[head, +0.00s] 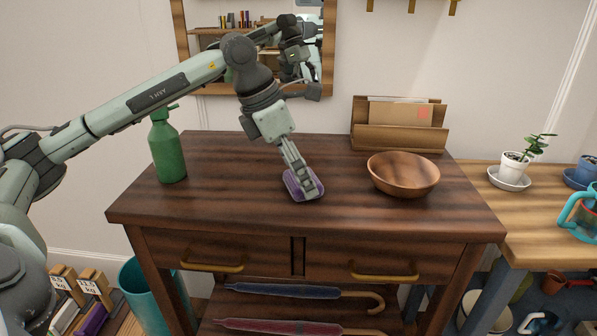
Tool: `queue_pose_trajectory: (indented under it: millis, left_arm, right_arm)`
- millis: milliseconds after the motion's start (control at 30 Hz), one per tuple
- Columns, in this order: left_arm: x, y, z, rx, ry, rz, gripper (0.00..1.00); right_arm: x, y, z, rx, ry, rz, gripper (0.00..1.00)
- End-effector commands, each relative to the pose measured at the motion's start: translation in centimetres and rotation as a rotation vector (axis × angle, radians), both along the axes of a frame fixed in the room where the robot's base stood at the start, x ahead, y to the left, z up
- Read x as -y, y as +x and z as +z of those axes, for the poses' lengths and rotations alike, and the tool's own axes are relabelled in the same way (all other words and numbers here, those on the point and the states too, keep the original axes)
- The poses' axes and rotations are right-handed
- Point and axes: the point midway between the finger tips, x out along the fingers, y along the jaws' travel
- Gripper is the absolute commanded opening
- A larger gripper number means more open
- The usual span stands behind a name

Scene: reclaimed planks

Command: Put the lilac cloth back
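The lilac cloth (292,188) is a small folded pad on the dark wooden cabinet top (230,200), near its middle. My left gripper (306,187) reaches down onto it from above, with its fingers over the cloth and covering much of it. The fingers look close together, but I cannot tell whether they grip the cloth or only rest against it. The cloth appears to lie on or just at the wood. My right gripper is not in view.
A green spray bottle (167,150) stands at the left of the cabinet top. A wooden bowl (403,176) is right of the cloth, with a letter holder (400,138) behind. A mirror (325,60) hangs behind. A potted plant (513,165) stands on the right bench. The front left top is clear.

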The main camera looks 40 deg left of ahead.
Motion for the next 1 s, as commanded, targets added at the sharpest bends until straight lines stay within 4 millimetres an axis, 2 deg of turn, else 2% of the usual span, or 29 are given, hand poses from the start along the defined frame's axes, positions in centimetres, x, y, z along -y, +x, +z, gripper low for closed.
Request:
queue_pose_trajectory:
  millis: [233,333,800,1000]
  left_arm:
    - [0.0,0.0,0.1,0.0,0.0,0.0,0.93]
    - [-0.2,-0.1,0.8,0.003,0.0,0.001,0.93]
    - [-2.2,-3.0,9.4,0.004,0.0,0.001,0.93]
    - [-2.7,-3.6,11.1,0.001,0.0,0.001,0.93]
  right_arm:
    - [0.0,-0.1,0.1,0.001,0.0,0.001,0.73]
    - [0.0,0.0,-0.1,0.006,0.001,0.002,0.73]
    - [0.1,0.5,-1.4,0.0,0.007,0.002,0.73]
    - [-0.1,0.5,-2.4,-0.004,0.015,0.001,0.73]
